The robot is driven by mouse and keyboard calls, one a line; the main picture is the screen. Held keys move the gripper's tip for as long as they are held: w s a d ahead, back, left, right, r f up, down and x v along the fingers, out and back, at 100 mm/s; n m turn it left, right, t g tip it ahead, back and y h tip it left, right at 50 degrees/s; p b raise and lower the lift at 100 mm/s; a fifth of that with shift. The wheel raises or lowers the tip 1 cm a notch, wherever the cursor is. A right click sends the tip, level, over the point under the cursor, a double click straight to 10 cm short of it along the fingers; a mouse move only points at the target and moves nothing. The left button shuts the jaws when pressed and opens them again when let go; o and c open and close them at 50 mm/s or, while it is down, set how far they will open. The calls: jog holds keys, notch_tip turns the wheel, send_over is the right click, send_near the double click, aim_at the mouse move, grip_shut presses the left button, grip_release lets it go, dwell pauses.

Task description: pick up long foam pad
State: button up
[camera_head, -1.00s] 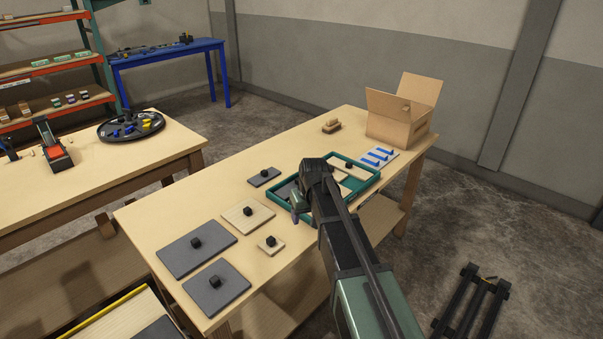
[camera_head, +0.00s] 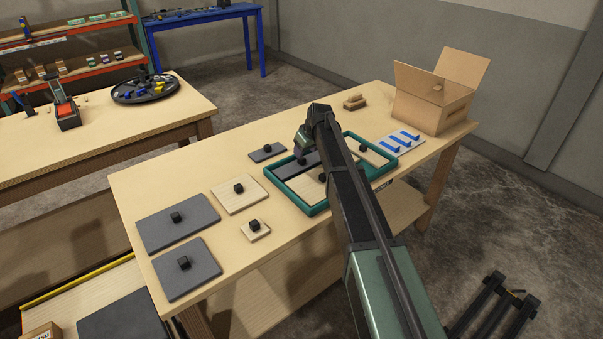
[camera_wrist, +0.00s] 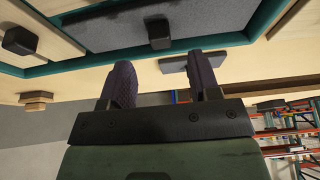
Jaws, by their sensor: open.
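A long dark grey pad (camera_head: 290,168) with a black knob lies in the teal-rimmed tray (camera_head: 318,211), partly hidden by my arm. It also shows in the wrist view (camera_wrist: 110,28), with its knob towards the fingers. It looks like the long foam pad, though other grey pads lie outside the tray. My gripper (camera_head: 303,140) is above the back left part of the tray, and its fingertips are hard to make out there. In the wrist view my gripper (camera_wrist: 160,72) has its two fingers apart with no pad between them.
A small grey pad (camera_head: 260,154) lies behind the tray. Two large grey pads (camera_head: 160,232) (camera_head: 200,275) and two wooden pads (camera_head: 236,198) (camera_head: 262,233) lie to the left. A white plate with blue strips (camera_head: 404,152) and an open cardboard box (camera_head: 430,112) stand right.

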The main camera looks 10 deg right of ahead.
jog(key=b+x, duration=0.5)
jog(key=shift+f, duration=0.2)
jog(key=shift+r, duration=0.25)
jog(key=c, duration=1)
jog(key=shift+r+p, duration=0.15)
jog(key=shift+p, duration=0.25)
notch_tip(320, 180, up, 20)
jog(key=p, duration=1.9)
jog(key=shift+p, duration=0.4)
